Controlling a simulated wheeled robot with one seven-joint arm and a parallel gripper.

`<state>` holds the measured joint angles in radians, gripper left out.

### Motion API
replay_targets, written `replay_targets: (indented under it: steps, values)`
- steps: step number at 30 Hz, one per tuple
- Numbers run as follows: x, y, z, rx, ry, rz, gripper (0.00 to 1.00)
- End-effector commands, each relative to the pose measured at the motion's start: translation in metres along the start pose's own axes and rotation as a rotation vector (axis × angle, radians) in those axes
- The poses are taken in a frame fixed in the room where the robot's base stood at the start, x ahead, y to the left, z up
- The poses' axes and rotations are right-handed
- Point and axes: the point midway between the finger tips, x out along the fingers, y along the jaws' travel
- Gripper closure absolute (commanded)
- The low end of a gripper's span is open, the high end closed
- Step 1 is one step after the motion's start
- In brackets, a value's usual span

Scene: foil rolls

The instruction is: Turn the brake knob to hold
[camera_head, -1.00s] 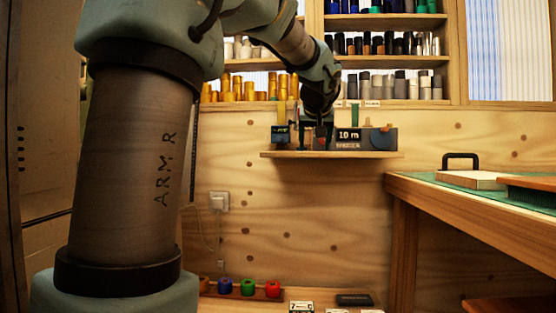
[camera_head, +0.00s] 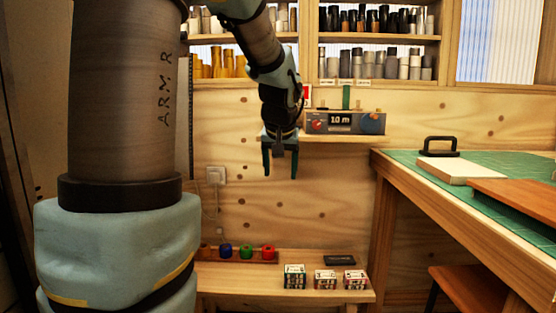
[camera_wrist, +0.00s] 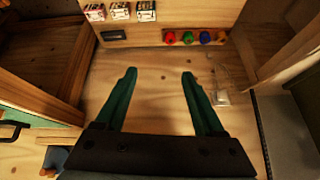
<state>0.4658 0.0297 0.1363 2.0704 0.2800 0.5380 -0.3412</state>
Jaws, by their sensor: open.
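A grey device (camera_head: 345,131) sits on the small wall shelf, with a lit display reading 10 m. A red knob (camera_head: 317,126) is at its left end and a dark blue round part (camera_head: 371,123) at its right end. I cannot tell which is the brake knob, nor read its markings. My gripper (camera_head: 280,172) hangs left of the device, pointing down, clear of both knobs. In the wrist view my gripper (camera_wrist: 159,76) has its two green fingers wide apart with nothing between them.
A low bench (camera_head: 220,278) holds coloured rolls and small boxes (camera_head: 294,277). A workbench with a green mat (camera_head: 500,168) stands at the right. Shelves of rolls (camera_head: 375,65) are above. The wall below the device shelf is clear.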

Motion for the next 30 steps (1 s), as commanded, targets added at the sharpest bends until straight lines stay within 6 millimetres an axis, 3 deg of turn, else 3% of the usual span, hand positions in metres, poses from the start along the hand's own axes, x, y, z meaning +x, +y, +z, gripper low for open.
replay_targets:
  steps: [20,23,30]
  values:
    - [-0.006,-0.013,0.021,-0.008,-0.06,0.002,0.29]
    - [-0.015,-0.025,0.043,-0.019,-0.119,0.006,0.29]
    - [-0.046,-0.054,0.128,-0.066,-0.304,0.031,0.29]
